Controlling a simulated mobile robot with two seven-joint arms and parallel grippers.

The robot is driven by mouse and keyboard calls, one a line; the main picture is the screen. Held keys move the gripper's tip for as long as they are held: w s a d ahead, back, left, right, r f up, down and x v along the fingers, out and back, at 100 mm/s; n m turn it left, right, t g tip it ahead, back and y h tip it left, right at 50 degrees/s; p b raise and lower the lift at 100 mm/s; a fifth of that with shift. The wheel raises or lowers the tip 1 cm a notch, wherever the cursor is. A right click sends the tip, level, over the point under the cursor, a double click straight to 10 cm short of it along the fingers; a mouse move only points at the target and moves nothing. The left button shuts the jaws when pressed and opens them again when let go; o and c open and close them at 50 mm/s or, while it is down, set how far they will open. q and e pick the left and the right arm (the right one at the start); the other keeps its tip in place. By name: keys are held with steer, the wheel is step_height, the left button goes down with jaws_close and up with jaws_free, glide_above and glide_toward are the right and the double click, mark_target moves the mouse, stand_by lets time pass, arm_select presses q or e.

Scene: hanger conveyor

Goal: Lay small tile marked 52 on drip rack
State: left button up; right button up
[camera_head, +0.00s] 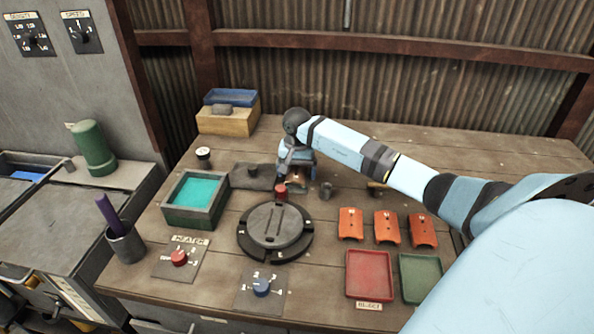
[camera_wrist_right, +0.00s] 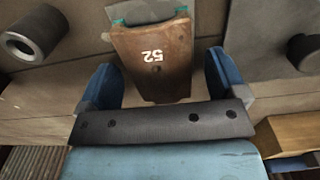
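The small tile marked 52 (camera_wrist_right: 155,62) is brown with white digits. It lies between the two blue fingers of my right gripper (camera_wrist_right: 160,80), with a gap showing on both sides, so the gripper is open around it. A grey-green piece with teal edges (camera_wrist_right: 148,12) covers the tile's far end. In the head view my right gripper (camera_head: 297,168) is low over the bench behind the round dark turntable (camera_head: 276,226), hiding most of the tile. I cannot tell for sure which thing is the drip rack. My left gripper is out of view.
A dark plate with a peg (camera_head: 252,177) and a teal-filled tray (camera_head: 195,200) are left of the gripper. Orange tiles (camera_head: 387,228), a red tray (camera_head: 370,275) and a green tray (camera_head: 421,278) lie at the front right.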

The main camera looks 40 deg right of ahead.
mark_target(297, 171)
step_height(297, 171, up, 14)
steer(key=shift+b, duration=0.45)
steer(key=shift+f, duration=0.15)
stand_by(0.6)
